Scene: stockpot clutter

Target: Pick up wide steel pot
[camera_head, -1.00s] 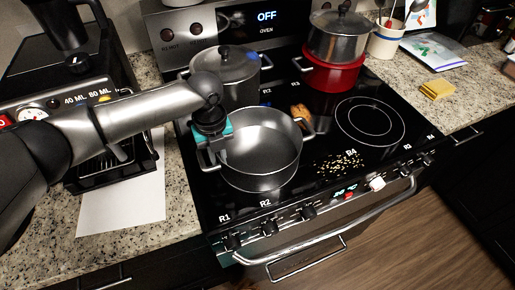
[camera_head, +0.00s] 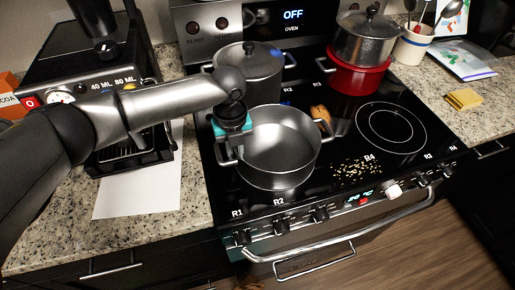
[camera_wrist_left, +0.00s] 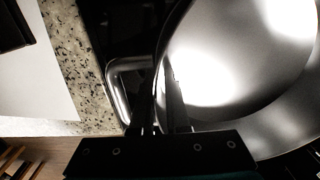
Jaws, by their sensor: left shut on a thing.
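The wide steel pot (camera_head: 275,172) is open, empty and upright over the front left of the black cooktop. I cannot tell whether its base touches the glass. My left gripper (camera_head: 236,143) points down at the pot's left side and is shut on its rim. In the left wrist view, the two dark fingers (camera_wrist_left: 166,92) straddle the wall of the pot (camera_wrist_left: 222,75), just beside its looped side handle (camera_wrist_left: 122,88). The fingertips are partly hidden by the wall and glare. My right gripper is not in view.
A lidded grey pot (camera_head: 250,70) stands close behind. A steel pot (camera_head: 362,42) is stacked on a red pot (camera_head: 356,77) at back right. Crumbs (camera_head: 357,171) and a brown item (camera_head: 321,115) lie near the wide pot. A coffee machine (camera_head: 85,75) stands left.

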